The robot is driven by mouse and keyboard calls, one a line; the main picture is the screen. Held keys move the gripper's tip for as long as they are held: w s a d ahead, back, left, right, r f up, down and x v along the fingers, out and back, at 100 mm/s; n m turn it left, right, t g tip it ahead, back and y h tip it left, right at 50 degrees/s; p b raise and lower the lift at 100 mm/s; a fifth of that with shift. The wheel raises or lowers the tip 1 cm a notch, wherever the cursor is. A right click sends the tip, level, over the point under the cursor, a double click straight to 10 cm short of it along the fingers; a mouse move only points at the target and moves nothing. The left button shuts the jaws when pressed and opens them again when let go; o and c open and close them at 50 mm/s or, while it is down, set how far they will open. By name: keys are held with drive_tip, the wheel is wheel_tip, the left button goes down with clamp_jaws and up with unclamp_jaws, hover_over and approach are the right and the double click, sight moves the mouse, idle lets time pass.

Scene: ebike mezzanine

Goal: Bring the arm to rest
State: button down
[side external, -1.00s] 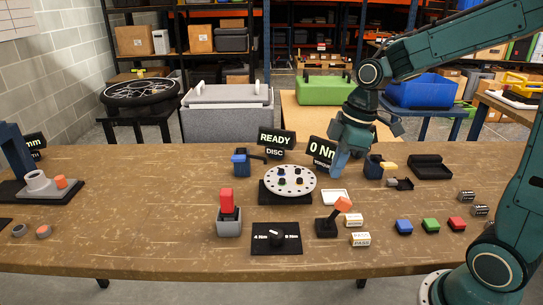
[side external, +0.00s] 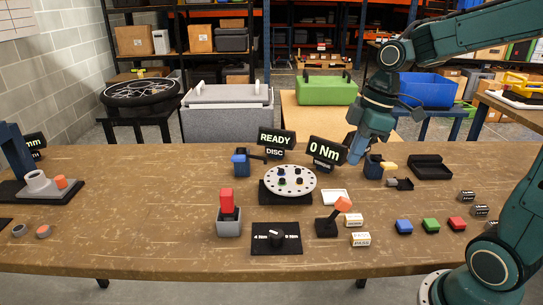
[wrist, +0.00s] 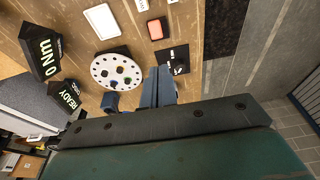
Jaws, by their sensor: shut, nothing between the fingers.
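My gripper (side external: 355,152) is above the back of the workbench (side external: 130,205), just right of the "0 Nm" display (side external: 328,151). Its blue fingers are shut and empty; they also show in the wrist view (wrist: 158,85). The arm comes in from the upper right, with its base at the right end of the bench. A white disc (side external: 290,180) with several dark studs sits on a black base left of the gripper. It also shows in the wrist view (wrist: 117,72). The gripper appears clear of the disc. I cannot tell the exact height of the fingertips.
A "READY" display (side external: 277,139) stands behind the disc. A black tray (side external: 430,167) and coloured blocks (side external: 430,225) lie right. The bench's left middle is clear.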

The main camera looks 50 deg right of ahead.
drive_tip(key=s+a+r+m+t+h, duration=0.1)
drive_tip(key=s+a+m+t, duration=0.1)
drive_tip(key=s+m, duration=0.2)
drive_tip(key=s+a+r+m+t, duration=0.1)
drive_tip(key=s+m, duration=0.3)
drive_tip(key=s, duration=0.4)
drive_tip(key=shift+s+a+r+m+t+h, duration=0.2)
drive_tip(key=shift+a+r+m+t+h, duration=0.2)
drive_tip(key=shift+a+r, duration=0.45)
drive_tip(key=c, duration=2.1)
unclamp_jaws()
drive_tip(key=shift+f, duration=0.1)
